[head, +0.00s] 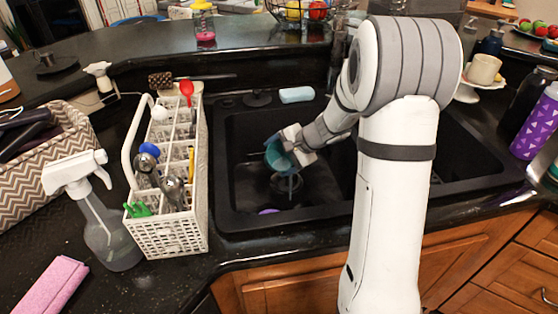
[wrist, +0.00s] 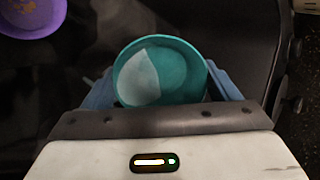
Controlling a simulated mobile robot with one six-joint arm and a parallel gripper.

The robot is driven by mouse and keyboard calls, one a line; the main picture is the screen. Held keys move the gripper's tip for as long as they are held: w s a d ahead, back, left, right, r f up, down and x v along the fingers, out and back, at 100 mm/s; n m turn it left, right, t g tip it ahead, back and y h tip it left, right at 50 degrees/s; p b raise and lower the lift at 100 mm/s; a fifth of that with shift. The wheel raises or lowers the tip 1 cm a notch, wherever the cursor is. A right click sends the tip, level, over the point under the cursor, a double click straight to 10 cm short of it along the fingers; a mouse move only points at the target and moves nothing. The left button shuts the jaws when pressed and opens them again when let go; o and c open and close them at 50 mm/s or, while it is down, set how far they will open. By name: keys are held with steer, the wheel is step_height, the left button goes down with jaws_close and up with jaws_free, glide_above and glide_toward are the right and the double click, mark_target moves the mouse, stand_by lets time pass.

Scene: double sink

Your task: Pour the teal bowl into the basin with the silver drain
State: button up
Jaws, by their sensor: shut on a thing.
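My gripper (head: 290,150) is shut on the teal bowl (head: 275,155) and holds it above the left basin (head: 240,165). The bowl looks tilted in the head view. In the wrist view the teal bowl (wrist: 185,75) sits between the blue fingers, with a pale patch on it; I cannot tell if this is contents or light. A round dark fitting, perhaps a drain (head: 286,183), shows below the bowl, partly hidden; its colour is unclear. The right basin (head: 455,155) is mostly hidden behind my arm, and no drain shows there.
A purple dish (head: 268,211) lies low in the left basin and shows in the wrist view (wrist: 25,15). A white utensil caddy (head: 170,235) stands left of the sink, beside a spray bottle (head: 105,225). A blue sponge (head: 296,95) lies on the back rim.

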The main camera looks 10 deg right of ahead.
steer(key=shift+s+d+b, duration=0.15)
steer(key=shift+b, duration=1)
steer(key=shift+r+t+y+b, duration=0.15)
steer(key=shift+t+y+b, duration=0.15)
steer(key=shift+d+b, duration=0.1)
steer(key=shift+b, duration=1.05)
steer(key=t+y+b, duration=0.1)
steer(key=b, duration=0.1)
steer(key=shift+s+d+b, duration=0.1)
steer(key=shift+s+b, duration=0.05)
steer(key=shift+b, duration=0.15)
steer(key=shift+s+r+b, duration=0.1)
steer(key=shift+r+b, duration=0.15)
steer(key=shift+b, duration=0.35)
steer(key=shift+d+f+t+y+b, duration=0.1)
steer(key=shift+f+t+y+b, duration=0.15)
steer(key=shift+b, duration=0.8)
steer(key=b, duration=0.1)
steer(key=t+y+b, duration=0.1)
steer(key=b, duration=0.1)
steer(key=shift+s+d+r, duration=0.1)
steer(key=shift+s+r, duration=0.1)
steer(key=shift+r, duration=0.05)
steer(key=shift+r, duration=0.15)
